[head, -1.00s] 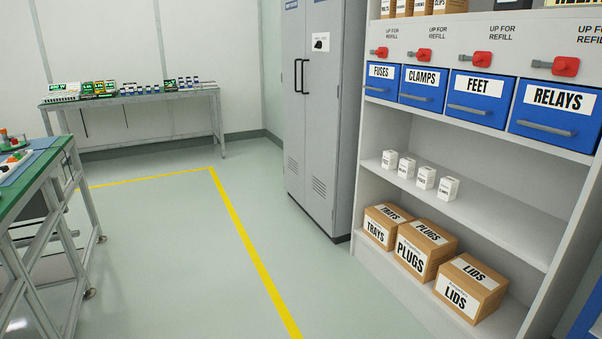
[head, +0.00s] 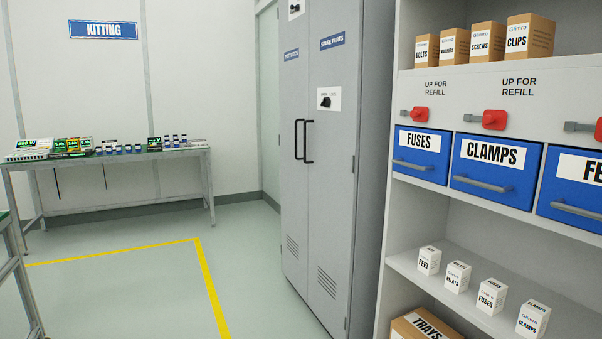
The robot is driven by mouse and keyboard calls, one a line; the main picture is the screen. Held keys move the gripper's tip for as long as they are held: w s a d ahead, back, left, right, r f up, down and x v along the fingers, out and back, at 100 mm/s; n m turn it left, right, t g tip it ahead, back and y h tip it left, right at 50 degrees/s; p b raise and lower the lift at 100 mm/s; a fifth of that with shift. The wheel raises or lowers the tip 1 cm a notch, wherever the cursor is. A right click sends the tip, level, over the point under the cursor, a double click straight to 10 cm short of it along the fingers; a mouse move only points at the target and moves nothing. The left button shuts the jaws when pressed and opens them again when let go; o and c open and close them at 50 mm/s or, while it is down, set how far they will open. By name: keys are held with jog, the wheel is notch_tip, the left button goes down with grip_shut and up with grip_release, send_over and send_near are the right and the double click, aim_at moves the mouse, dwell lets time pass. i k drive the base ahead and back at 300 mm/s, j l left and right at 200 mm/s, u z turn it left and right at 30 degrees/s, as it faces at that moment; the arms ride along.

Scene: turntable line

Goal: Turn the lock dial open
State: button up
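The grey double-door cabinet (head: 325,190) stands in the middle of the head view with both doors shut. A black lock dial (head: 325,102) sits on a white plate on its right door, below the blue "SPARE PARTS" sign. The lettering on the plate is too small to read surely. A second dark dial (head: 294,8) on a white plate shows at the top edge, on the upper part of the cabinet. Two black door handles (head: 303,140) hang below the dial, side by side. My gripper is not in view.
A white shelf (head: 422,215) with blue bins, red latches and small boxes stands close on the right. A kitting table (head: 108,157) is at the back left. The floor (head: 130,300) before the cabinet is clear, with a yellow line.

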aim_at(325, 103)
jog(key=i+j+z, duration=0.2)
jog(key=i, duration=0.65)
